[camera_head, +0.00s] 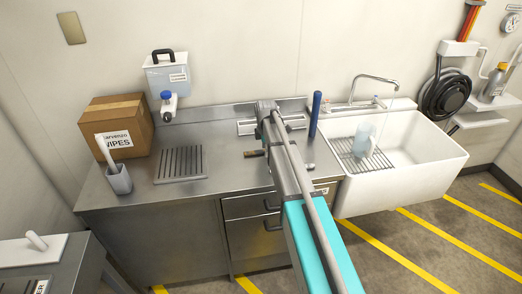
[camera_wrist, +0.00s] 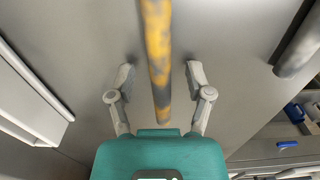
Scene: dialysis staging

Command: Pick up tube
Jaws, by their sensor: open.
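A long narrow tube (camera_wrist: 158,55), mottled yellow and grey, runs from the top edge of the wrist view down toward my gripper. My gripper (camera_wrist: 161,75) is open, with one finger on each side of the tube and a gap to it on both sides. I cannot tell how far the fingertips are above the steel surface. In the head view my arm hides the fingers. A short brownish bar (camera_head: 254,154) shows on the counter just left of my arm there; I cannot tell whether it is the same tube.
The steel counter (camera_head: 225,174) holds a carton (camera_head: 117,125), a slotted plate (camera_head: 181,163) and a grey cup (camera_head: 119,180). An upright blue cylinder (camera_head: 315,115) stands close right of my arm. A white sink (camera_head: 405,180) is further right. Bare counter lies left of my arm.

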